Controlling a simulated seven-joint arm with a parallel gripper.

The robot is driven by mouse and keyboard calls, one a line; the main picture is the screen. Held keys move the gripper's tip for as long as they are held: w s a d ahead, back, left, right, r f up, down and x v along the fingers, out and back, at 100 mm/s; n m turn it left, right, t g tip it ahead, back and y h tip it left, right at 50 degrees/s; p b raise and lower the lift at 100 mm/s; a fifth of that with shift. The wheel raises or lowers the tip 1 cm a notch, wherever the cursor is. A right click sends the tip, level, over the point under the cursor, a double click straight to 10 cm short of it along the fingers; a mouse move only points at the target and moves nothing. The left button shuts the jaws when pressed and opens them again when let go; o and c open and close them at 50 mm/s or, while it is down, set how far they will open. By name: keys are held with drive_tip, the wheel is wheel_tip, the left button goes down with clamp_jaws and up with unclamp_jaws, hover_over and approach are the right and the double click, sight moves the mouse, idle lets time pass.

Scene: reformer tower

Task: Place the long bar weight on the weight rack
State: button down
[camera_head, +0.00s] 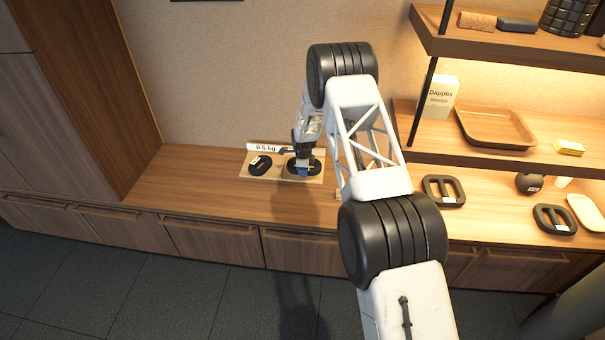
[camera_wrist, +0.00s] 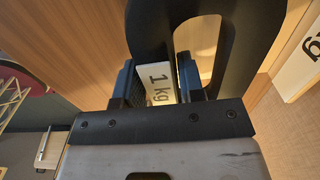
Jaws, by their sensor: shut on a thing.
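My gripper (camera_head: 303,173) is over the right half of a light wooden rack board (camera_head: 279,173), which has a "0.5 kg" sign (camera_head: 264,148) at its back. In the wrist view my gripper (camera_wrist: 160,82) is shut on the middle bar of a black loop-shaped weight (camera_wrist: 241,48), whose label reads "1 kg". This weight (camera_head: 317,166) shows partly behind my gripper in the head view. I cannot tell whether it touches the board. A black oval weight (camera_head: 260,166) lies on the board's left half.
Two black weights with openings, one (camera_head: 443,191) nearer my arm and one (camera_head: 555,219) farther right, lie on the counter. A kettlebell (camera_head: 529,182) and pale tray (camera_head: 586,212) are near them. Shelves (camera_head: 500,150) overhang the right side. The counter left of the board is clear.

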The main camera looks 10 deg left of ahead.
drive_tip(key=shift+w+a, duration=0.2)
drive_tip(key=shift+w, duration=0.35)
drive_tip(key=shift+w+a, duration=0.15)
drive_tip(key=shift+w, duration=0.4)
drive_tip(key=shift+f, duration=0.15)
drive_tip(key=shift+f, duration=1.6)
drive_tip(key=shift+f, duration=0.1)
drive_tip(key=c, duration=0.7)
unclamp_jaws()
drive_tip(key=shift+s+f, duration=0.1)
drive_tip(key=shift+r, duration=6.1)
